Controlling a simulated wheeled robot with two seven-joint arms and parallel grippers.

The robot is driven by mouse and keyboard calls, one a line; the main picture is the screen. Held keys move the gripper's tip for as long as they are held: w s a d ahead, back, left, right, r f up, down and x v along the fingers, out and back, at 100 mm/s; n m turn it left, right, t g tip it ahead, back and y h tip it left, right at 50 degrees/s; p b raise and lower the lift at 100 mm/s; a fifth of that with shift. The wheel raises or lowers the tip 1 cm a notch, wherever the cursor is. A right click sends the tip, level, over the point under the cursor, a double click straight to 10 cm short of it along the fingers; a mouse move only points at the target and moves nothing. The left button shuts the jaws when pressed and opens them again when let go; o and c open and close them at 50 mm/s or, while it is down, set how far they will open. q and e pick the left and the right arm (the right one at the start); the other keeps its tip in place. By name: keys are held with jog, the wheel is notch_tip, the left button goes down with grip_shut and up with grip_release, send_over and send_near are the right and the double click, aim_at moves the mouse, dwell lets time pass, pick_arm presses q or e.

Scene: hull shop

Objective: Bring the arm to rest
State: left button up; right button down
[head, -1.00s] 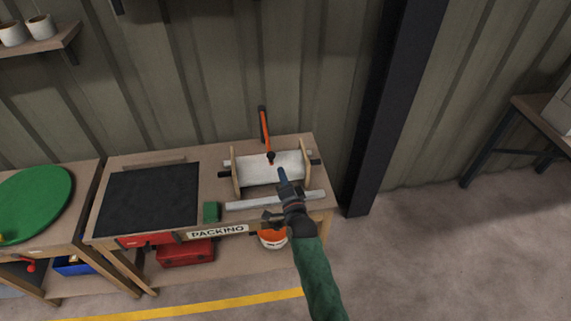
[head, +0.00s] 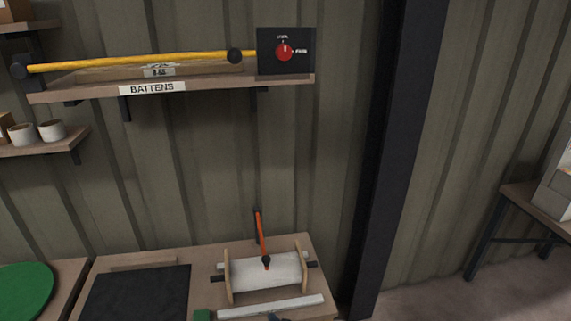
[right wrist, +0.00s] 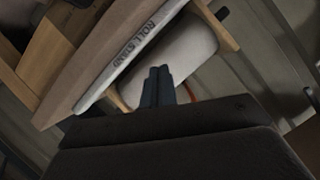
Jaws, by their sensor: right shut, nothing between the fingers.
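My right gripper (right wrist: 160,72) shows in the right wrist view with its two dark fingers together and nothing between them. It points toward the white roll (right wrist: 178,58) on the roll stand, apart from it as far as I can tell. In the head view only a small dark tip of my right gripper (head: 276,318) shows at the bottom edge, just below the pale bar (head: 270,307) in front of the roll stand (head: 227,277). The rest of my right arm is out of the picture. My left gripper is not in view.
A battens shelf (head: 205,86) with a yellow pole (head: 140,62) hangs above. A dark post (head: 385,160) stands to the right.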

jog(key=s+d+f+n+g+h+b, duration=0.1)
jog(key=s+d+f+g, duration=0.25)
jog(key=s+f, duration=0.45)
jog(key=s+d+f+n+g+h+b, duration=0.15)
jog(key=s+d+f, duration=0.3)
jog(key=f, duration=0.75)
jog(key=s+d+f+n+g+h, duration=0.1)
jog(key=s+d+f+n+g, duration=0.3)
jog(key=f, duration=0.6)
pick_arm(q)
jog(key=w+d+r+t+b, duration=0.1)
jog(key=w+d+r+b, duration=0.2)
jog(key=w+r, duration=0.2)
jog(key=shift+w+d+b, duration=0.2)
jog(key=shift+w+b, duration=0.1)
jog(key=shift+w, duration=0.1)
pick_arm(e)
jog(key=s+d+f+m+g+h, duration=0.1)
jog(key=s+d+f, duration=0.4)
jog(key=s, duration=0.5)
jog(key=s+d+f+m+h, duration=0.1)
jog(key=s+d+f, duration=0.5)
jog(key=s+f, duration=0.3)
jog(key=shift+s+d+f+g, duration=0.25)
jog(key=shift+s+g, duration=0.15)
jog(key=shift+s, duration=0.65)
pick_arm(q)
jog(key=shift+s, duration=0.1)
